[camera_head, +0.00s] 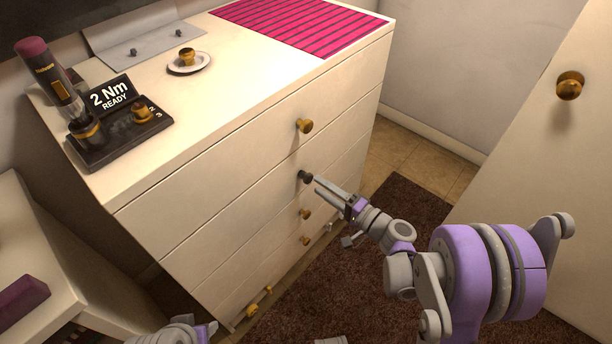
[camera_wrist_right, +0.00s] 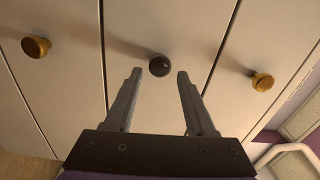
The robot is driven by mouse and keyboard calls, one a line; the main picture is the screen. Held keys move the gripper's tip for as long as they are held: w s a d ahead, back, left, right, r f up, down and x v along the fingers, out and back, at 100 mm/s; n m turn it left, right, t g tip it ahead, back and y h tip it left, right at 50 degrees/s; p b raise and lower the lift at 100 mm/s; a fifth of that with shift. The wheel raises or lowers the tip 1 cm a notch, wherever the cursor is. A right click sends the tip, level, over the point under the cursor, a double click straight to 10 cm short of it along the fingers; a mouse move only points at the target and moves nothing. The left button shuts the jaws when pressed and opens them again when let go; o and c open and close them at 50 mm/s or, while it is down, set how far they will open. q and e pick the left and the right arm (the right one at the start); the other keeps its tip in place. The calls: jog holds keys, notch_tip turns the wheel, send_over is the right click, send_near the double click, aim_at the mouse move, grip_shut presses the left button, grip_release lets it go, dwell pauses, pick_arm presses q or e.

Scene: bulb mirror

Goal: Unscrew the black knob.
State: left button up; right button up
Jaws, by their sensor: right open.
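The black knob (camera_head: 304,176) is on a drawer front of the white dresser, below a brass knob (camera_head: 305,126). In the right wrist view the black knob (camera_wrist_right: 159,65) shows just beyond the fingertips, centred in the gap between them. My right gripper (camera_head: 318,186) is open and empty, its two fingers pointing at the knob from the right. It does not hold the knob; whether a fingertip touches it is hard to tell. Part of my left arm shows at the bottom edge of the head view, with its fingers out of sight.
On the dresser top are a torque driver (camera_head: 50,78) in a black stand (camera_head: 122,142) with a "2 Nm READY" sign, a brass knob (camera_head: 187,56) on a white dish, a grey tray (camera_head: 140,40) and a pink striped mat (camera_head: 305,24). A white door (camera_head: 545,160) stands at right.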

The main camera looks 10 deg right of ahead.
aim_at(310, 180)
jog(key=m, duration=0.9)
jog(key=shift+m, duration=0.3)
jog(key=m, duration=0.4)
jog(key=shift+w, duration=0.1)
jog(key=shift+x, duration=1.4)
jog(key=shift+c, duration=0.2)
